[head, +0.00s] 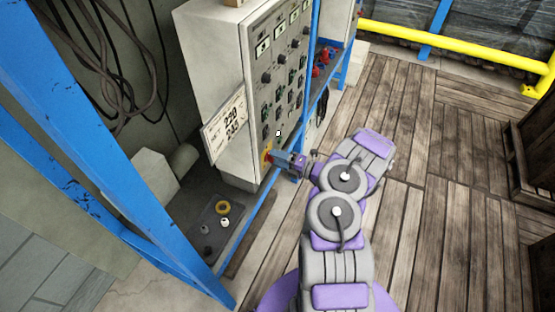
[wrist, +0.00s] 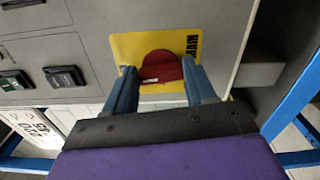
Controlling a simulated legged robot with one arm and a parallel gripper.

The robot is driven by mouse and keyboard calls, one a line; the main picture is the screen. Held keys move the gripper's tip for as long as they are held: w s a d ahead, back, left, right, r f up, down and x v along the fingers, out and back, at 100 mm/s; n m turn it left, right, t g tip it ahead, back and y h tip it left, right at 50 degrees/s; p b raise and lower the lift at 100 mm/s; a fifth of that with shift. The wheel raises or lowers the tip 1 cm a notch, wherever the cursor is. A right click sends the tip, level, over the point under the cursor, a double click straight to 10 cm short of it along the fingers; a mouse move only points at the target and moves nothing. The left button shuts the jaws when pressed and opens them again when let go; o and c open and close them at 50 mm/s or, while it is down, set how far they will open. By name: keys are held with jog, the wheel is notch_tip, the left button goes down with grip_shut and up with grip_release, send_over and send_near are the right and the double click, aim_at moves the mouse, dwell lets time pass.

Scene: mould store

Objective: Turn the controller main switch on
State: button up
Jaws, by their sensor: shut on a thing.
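The controller cabinet (head: 252,82) is a pale grey box with a panel of knobs and switches. Its main switch (wrist: 161,68) is a dark red rotary knob on a yellow plate (wrist: 125,47) lettered "MAIN", near the panel's lower corner. In the wrist view my gripper (wrist: 163,82) has one blue-grey finger on each side of the red knob, shut on it. In the head view my gripper (head: 275,158) reaches the panel's lower corner, where the yellow plate (head: 266,156) shows in part. The fingers hide the knob's sides.
A blue frame post (head: 305,75) and a blue rail (head: 245,232) run close beside the cabinet. The wooden floor (head: 440,190) at right is clear.

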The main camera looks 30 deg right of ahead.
jog(key=shift+d+m, duration=0.15)
jog(key=shift+m, duration=0.45)
jog(key=shift+f, duration=0.1)
jog(key=o, duration=1)
jog(key=shift+d, duration=0.1)
jog(key=shift+o, duration=0.2)
jog(key=p+v, duration=0.3)
jog(key=v, duration=1.4)
jog(key=shift+f+p, duration=0.2)
jog(key=shift+p, duration=0.2)
jog(key=shift+s+d, duration=0.1)
jog(key=shift+d, duration=0.05)
